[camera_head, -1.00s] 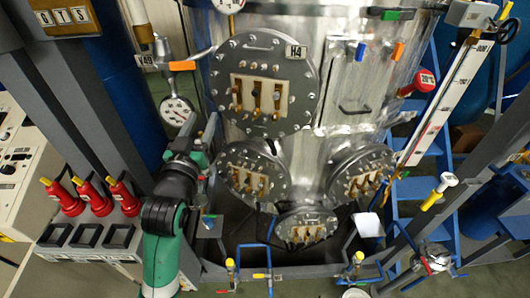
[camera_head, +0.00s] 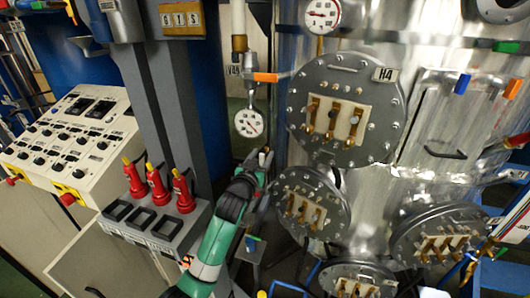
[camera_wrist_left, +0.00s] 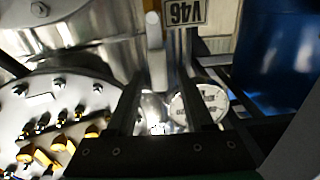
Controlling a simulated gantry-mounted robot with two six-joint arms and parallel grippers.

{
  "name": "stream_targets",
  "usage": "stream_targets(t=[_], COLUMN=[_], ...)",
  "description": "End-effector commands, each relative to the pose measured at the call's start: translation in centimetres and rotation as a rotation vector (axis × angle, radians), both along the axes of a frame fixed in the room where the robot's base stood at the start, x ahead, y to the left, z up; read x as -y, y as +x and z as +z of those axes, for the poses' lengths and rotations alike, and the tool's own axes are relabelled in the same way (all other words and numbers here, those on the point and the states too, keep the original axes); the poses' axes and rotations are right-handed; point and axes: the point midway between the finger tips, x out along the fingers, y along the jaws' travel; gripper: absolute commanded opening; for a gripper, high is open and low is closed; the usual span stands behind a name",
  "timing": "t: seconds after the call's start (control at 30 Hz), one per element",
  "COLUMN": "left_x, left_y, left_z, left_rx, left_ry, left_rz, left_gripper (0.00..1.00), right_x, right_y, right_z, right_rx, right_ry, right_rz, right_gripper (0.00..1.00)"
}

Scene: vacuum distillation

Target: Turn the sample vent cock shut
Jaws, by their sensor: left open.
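My left gripper (camera_head: 264,158) is just below a round white gauge (camera_head: 249,122), beside the steel vessel. An orange lever (camera_head: 265,77) sits on the thin pipework above the gauge, beside a V-numbered tag (camera_head: 233,71). The tag reads V46, upside down, in the left wrist view (camera_wrist_left: 184,12). No label in view names the sample vent cock, so I cannot tell which handle it is. My right gripper is out of view.
The steel vessel (camera_head: 430,95) with bolted round flanges (camera_head: 345,110) stands right of the gripper. Several red-handled devices (camera_head: 158,190) stand at left, with a control panel (camera_head: 75,140) beyond. A grey post (camera_head: 175,90) rises behind my arm.

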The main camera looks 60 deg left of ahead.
Motion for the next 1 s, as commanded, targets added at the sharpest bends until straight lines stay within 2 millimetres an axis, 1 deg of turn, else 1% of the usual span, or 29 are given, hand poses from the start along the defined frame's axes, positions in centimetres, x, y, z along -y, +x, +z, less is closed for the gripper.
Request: stream_targets(t=[0.03,0.2,0.33,0.53,0.57,0.6,0.67,0.7,0.83,1.0], left_x=[-0.7,-2.0,-2.3,-2.3,-2.3,-2.3,-2.3,-2.3,-2.3,-2.3], left_y=[0.6,2.0,2.4,2.4,2.4,2.4,2.4,2.4,2.4,2.4], left_z=[0.0,0.0,0.0,0.0,0.0,0.0,0.0,0.0,0.0,0.0], left_rx=[-0.001,-0.001,0.000,0.000,0.000,0.000,0.000,0.000,0.000,0.000], left_ry=[-0.001,-0.001,0.000,0.000,0.000,0.000,0.000,0.000,0.000,0.000], left_rz=[0.001,0.000,-0.001,-0.001,-0.001,-0.001,-0.001,-0.001,0.000,-0.001], left_gripper=[0.53,0.53,0.53,0.53,0.49,0.42,0.31,0.24,0.00,0.00], right_x=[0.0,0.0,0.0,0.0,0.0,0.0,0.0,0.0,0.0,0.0], right_y=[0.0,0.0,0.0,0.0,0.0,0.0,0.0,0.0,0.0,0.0], right_z=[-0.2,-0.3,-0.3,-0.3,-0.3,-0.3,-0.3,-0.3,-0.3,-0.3], right_rx=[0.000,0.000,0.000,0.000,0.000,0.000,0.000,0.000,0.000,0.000], right_ry=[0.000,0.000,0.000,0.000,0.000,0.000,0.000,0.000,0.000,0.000], right_rz=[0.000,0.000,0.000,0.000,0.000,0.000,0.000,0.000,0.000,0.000], right_gripper=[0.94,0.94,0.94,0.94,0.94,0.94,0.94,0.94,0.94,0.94])
